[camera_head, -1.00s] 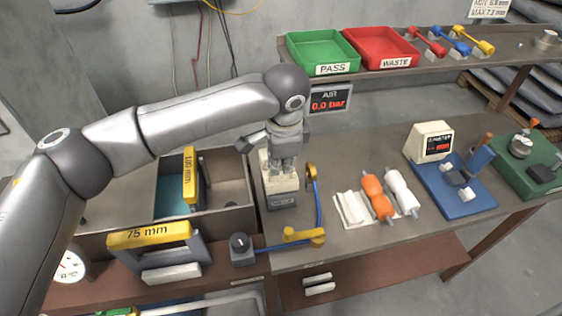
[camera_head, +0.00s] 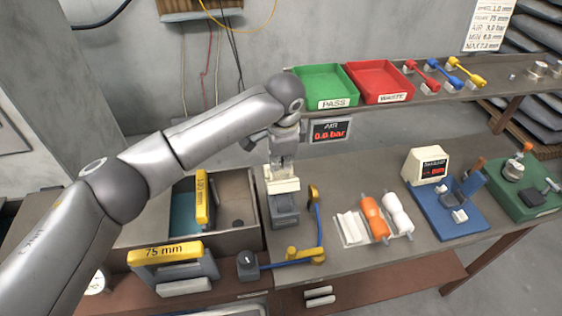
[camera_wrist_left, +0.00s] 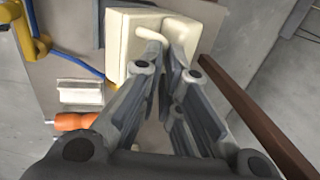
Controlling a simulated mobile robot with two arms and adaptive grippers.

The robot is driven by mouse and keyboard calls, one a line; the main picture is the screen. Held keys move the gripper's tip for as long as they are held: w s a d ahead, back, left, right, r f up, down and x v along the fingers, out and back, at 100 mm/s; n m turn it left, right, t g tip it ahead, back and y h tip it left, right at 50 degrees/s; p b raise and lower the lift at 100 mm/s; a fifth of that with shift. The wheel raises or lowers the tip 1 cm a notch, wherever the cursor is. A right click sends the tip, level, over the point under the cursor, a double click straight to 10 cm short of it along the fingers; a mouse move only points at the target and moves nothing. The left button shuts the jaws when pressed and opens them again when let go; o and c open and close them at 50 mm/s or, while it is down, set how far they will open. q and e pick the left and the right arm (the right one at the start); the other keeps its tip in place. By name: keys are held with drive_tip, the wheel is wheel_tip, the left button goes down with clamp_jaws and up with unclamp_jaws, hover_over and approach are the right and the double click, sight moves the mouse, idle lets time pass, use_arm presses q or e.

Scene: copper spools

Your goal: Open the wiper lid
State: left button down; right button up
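The wiper (camera_head: 286,208) stands on the bench as a grey block below a cream lid (camera_head: 283,184). The lid sits at the top of the block, and I cannot tell how far it is apart from it. My left gripper (camera_head: 280,166) points down onto the lid from above. In the left wrist view the gripper (camera_wrist_left: 164,58) has its fingers close together at a raised cream handle part of the lid (camera_wrist_left: 122,35). The fingers look shut on it, though they partly hide the contact. My right gripper is in no view.
White and orange spools (camera_head: 374,216) lie further right. Green and red trays (camera_head: 380,80) are on the shelf behind.

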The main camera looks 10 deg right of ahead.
use_arm(q)
drive_tip(key=shift+a+f, duration=0.2)
drive_tip(key=shift+f, duration=0.3)
drive_tip(key=c, duration=1.7)
unclamp_jaws()
drive_tip(key=shift+o, duration=0.7)
drive_tip(key=shift+w+d+f, duration=0.1)
drive_tip(key=shift+w, duration=0.2)
drive_tip(key=v, duration=1.2)
drive_tip(key=shift+d, duration=0.1)
